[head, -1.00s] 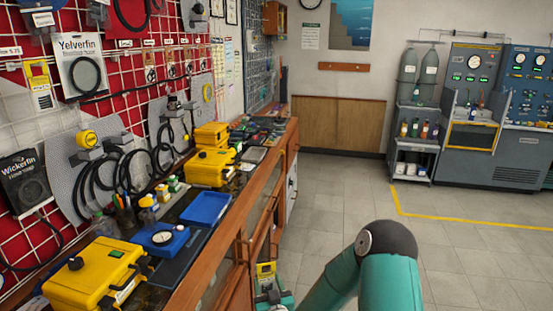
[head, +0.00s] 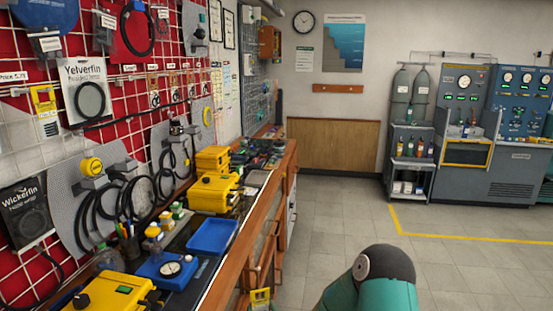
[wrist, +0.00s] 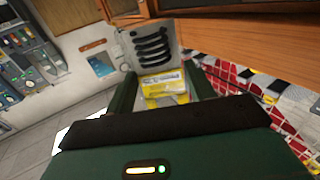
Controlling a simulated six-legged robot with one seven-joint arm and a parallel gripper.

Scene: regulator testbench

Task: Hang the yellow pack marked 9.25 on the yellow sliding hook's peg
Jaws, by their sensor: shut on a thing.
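My gripper (wrist: 163,94) is shut on the yellow pack, between its two green fingers in the wrist view. The pack has a yellow header (wrist: 163,82) and a pale body with a black coil (wrist: 150,43). Pack and fitting are well apart.
A wooden bench (head: 252,218) runs along the left wall, with yellow cases (head: 213,192), a blue tray (head: 212,236) and a gauge (head: 168,268). Hung hoses and a Yelverfin pack (head: 87,90) crowd the wall. The floor (head: 335,215) to the right is clear.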

